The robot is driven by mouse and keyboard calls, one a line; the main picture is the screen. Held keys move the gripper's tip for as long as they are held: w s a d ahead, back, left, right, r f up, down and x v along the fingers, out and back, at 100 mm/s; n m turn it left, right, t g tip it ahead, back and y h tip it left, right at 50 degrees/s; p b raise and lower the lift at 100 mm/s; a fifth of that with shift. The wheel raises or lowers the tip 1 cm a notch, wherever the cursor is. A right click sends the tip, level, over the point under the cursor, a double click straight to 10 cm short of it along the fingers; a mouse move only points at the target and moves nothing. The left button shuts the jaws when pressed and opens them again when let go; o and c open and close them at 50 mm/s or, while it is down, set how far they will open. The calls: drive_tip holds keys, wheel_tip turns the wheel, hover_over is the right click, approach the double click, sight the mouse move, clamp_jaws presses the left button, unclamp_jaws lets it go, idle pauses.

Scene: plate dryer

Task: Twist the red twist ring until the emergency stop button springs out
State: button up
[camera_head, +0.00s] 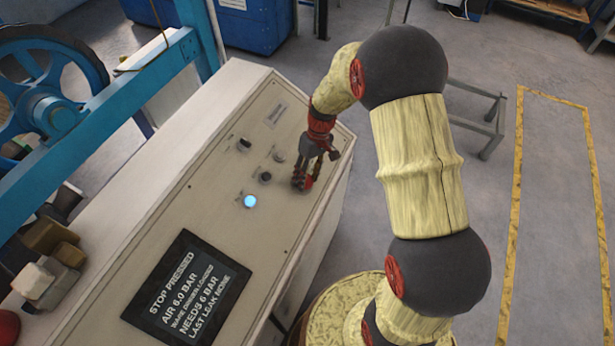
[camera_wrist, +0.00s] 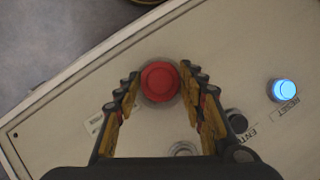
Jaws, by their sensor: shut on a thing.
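The emergency stop button is a round red knob on the panel. In the wrist view its red twist ring (camera_wrist: 160,96) shows around a raised centre (camera_wrist: 159,81). My gripper (camera_wrist: 160,84) has one finger on each side of the ring and is shut on it. In the head view my gripper (camera_head: 303,179) points down at the right edge of the panel and hides most of the button. The panel screen (camera_head: 187,292) reads "STOP PRESSED" and "AIR 6.0 BAR".
The beige control panel (camera_head: 222,187) has a lit blue reset button (camera_head: 250,201) and several dark knobs beside my gripper. A blue frame with a wheel (camera_head: 50,112) stands on the left. Open grey floor with a yellow outline (camera_head: 516,180) lies on the right.

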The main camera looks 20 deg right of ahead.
drive_tip(key=o, duration=1.1)
drive_tip(key=shift+c, duration=0.2)
drive_tip(key=shift+o, duration=0.5)
drive_tip(key=v, duration=1.2)
